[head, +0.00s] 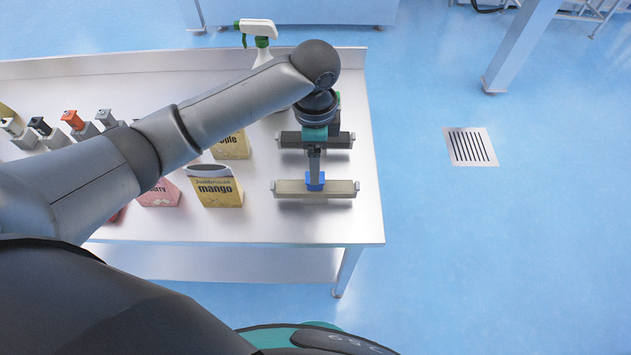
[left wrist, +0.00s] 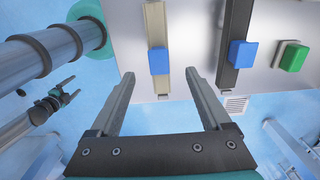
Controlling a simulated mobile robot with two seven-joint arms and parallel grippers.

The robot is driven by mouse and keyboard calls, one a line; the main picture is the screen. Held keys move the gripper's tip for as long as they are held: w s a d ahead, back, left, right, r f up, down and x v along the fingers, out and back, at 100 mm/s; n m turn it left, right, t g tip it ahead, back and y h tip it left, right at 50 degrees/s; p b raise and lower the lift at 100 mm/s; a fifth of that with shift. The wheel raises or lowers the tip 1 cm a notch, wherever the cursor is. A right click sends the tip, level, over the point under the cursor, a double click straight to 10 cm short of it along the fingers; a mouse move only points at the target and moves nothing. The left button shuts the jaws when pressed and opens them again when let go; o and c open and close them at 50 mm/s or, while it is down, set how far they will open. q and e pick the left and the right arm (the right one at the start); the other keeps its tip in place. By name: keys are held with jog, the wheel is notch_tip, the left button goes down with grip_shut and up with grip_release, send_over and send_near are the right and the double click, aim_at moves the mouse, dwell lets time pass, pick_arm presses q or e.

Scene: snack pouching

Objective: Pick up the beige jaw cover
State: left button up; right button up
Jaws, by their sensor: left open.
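The beige jaw cover (head: 340,189) is a long bar with a blue block (head: 315,182) at its middle. It lies near the table's front right corner. It also shows in the left wrist view (left wrist: 161,95), its blue block (left wrist: 158,61) just beyond my fingertips. My left gripper (left wrist: 160,74) is open and empty, its fingers spread to either side of the bar's line. In the head view the left gripper (head: 314,168) hangs over the cover and hides part of it. An arm with a small gripper (left wrist: 68,88), likely my right, shows at the left wrist view's edge; its jaws are unclear.
A dark jaw cover (head: 290,140) with a blue block (left wrist: 243,54) lies behind the beige one. A green block (left wrist: 293,56) is beyond it. A mango box (head: 215,190), other snack boxes and a spray bottle (head: 258,32) stand on the table (head: 240,225).

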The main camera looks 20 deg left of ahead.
aim_at(286, 188)
pick_arm(q)
notch_tip(286, 188, down, 5)
jog(key=shift+r, duration=0.2)
notch_tip(286, 188, down, 5)
jog(key=shift+s+f+b, duration=0.1)
jog(key=shift+b, duration=0.2)
grip_shut()
dwell(0.5)
